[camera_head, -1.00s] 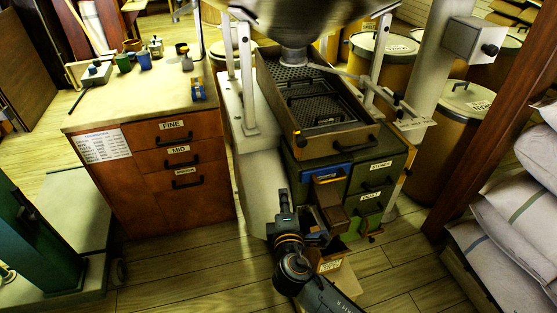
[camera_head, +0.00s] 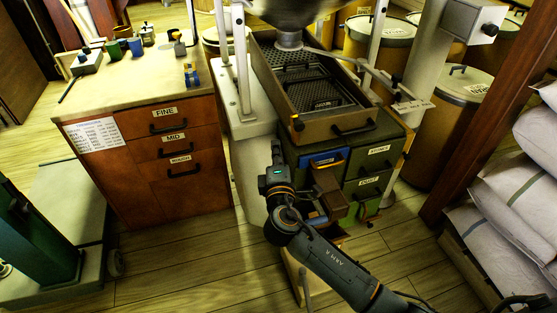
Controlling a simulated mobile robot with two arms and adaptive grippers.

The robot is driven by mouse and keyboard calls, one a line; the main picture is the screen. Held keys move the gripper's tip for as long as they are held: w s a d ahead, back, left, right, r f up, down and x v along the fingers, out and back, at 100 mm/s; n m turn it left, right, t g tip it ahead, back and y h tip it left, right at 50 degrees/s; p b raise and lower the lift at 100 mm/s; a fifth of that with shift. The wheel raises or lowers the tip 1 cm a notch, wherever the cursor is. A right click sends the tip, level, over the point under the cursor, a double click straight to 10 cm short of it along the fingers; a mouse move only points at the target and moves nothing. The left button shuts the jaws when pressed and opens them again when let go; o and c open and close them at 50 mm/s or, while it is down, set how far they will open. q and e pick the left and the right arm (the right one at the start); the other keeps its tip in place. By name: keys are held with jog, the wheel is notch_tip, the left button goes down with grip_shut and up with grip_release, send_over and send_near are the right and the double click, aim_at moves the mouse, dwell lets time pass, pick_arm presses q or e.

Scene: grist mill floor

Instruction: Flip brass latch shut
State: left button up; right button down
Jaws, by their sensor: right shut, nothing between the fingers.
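A small brass-yellow fitting (camera_head: 297,124) shows at the front left corner of the sieve tray (camera_head: 340,129); it may be the latch, but it is too small to tell its position. My right arm comes in from the lower right. My right gripper (camera_head: 277,148) points away from me, just left of the drawer cabinet and below the yellow fitting. It is shut and empty, and its fingertips are small and dark. I cannot tell whether they touch the cabinet. My left gripper is not in view.
The cabinet has a blue-fronted drawer (camera_head: 322,160), a brown box (camera_head: 329,190) jutting out and green drawers (camera_head: 369,187). A wooden drawer bench (camera_head: 130,177) stands left. Lidded bins (camera_head: 445,130) stand behind right, and sacks (camera_head: 515,200) are stacked at the right.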

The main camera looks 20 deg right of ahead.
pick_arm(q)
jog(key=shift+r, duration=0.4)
pick_arm(e)
jog(key=w+d, duration=0.4)
jog(key=shift+d+r, duration=0.2)
jog(key=shift+d, duration=0.2)
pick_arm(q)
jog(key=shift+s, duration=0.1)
pick_arm(e)
jog(key=shift+w, duration=0.1)
